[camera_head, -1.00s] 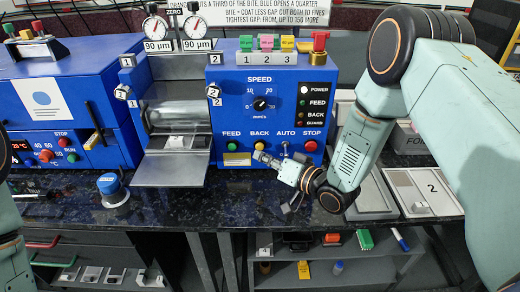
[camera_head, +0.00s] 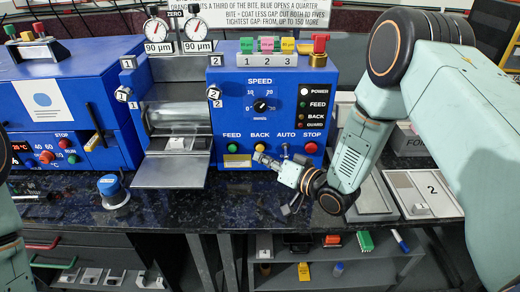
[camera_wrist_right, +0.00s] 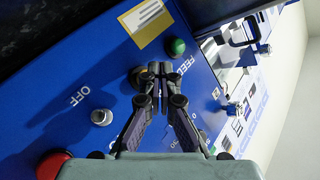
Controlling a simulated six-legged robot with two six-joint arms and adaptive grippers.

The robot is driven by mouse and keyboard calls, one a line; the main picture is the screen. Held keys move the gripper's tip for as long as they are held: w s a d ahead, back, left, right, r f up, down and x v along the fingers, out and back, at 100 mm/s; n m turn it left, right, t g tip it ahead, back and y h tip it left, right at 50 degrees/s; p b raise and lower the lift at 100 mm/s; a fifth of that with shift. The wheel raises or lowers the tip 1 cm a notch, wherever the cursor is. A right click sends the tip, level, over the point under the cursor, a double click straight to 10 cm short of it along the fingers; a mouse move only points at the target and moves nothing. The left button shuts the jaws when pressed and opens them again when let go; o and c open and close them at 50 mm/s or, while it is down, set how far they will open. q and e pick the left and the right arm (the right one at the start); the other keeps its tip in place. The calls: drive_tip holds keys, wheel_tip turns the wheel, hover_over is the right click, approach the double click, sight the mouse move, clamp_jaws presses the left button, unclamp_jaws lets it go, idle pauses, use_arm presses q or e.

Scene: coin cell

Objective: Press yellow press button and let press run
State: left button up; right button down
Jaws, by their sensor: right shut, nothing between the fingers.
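The yellow button (camera_head: 259,148) under the label BACK is on the front panel of a blue press (camera_head: 262,97) with a roller. My right gripper (camera_head: 259,157) is shut and empty, with its tips just below and in front of this button. In the right wrist view the shut fingertips (camera_wrist_right: 157,71) point at the panel and hide most of the button. I cannot tell whether they touch it. The green FEED button (camera_head: 232,147) is to the left, and the red STOP button (camera_head: 310,148) to the right. My left gripper is out of view.
A toggle (camera_head: 285,150) is under AUTO. A metal tray (camera_head: 168,172) sticks out in front of the roller (camera_head: 180,115). A blue-capped round object (camera_head: 111,188) stands on the dark counter. Shallow trays (camera_head: 425,193) lie right of my arm. Another blue machine (camera_head: 65,110) stands left.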

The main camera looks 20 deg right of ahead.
idle(0.4)
drive_tip(key=shift+w+d, duration=0.15)
drive_tip(key=shift+w, duration=0.3)
